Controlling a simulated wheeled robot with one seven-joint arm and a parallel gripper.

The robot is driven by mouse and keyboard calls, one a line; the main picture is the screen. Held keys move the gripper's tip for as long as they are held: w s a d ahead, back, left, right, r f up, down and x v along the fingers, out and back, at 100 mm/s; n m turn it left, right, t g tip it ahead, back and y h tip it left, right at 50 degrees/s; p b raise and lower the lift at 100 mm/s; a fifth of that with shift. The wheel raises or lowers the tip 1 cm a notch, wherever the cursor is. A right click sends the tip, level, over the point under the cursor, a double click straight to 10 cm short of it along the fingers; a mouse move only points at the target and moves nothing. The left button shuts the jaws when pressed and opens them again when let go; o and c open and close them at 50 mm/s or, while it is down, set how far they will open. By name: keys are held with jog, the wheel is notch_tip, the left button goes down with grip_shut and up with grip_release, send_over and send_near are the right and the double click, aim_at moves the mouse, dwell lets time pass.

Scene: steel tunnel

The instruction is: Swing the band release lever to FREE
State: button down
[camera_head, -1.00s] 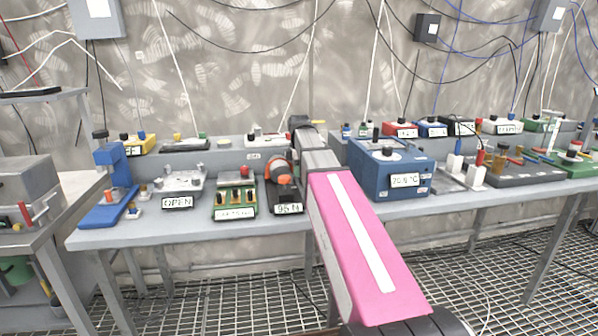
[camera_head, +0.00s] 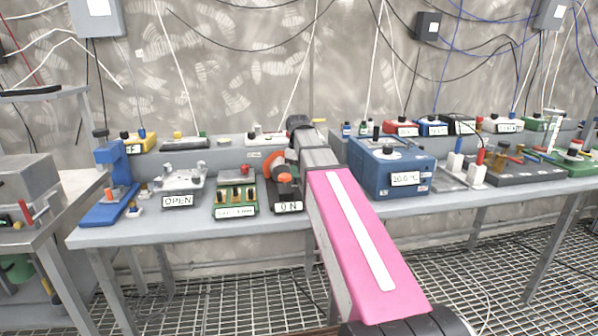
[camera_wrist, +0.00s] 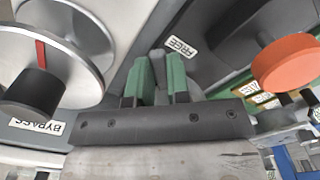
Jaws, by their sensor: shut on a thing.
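The band unit, a dark base with an orange-red knob (camera_head: 284,178) and an orange part behind it, stands on the bench left of my arm; its display (camera_head: 289,207) reads "0 N". In the wrist view, my gripper (camera_wrist: 161,74) has its green fingers closed on a narrow grey piece, which appears to be the band release lever (camera_wrist: 159,58). The fingertips are beside an upside-down FREE label (camera_wrist: 181,47). The orange knob also shows at the wrist view's right (camera_wrist: 286,62). In the head view, my arm hides the lever and fingertips.
A blue box (camera_head: 385,168) with a temperature display stands close right of my arm. A green unit (camera_head: 235,196) and a grey OPEN unit (camera_head: 180,185) stand left. In the wrist view, a round metal dial (camera_wrist: 70,50) by a BYPASS label (camera_wrist: 37,126) is close left.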

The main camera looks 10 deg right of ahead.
aim_at(293, 186)
jog(key=m, duration=0.3)
jog(key=a+m, duration=0.1)
jog(key=shift+s, duration=0.3)
jog(key=m, duration=0.2)
jog(key=a+m, duration=0.1)
jog(key=m, duration=0.1)
jog(key=shift+m, duration=0.3)
jog(key=c, duration=1.1)
grip_release()
jog(key=shift+s, duration=0.1)
notch_tip(293, 186, up, 11)
jog(key=shift+f, duration=0.1)
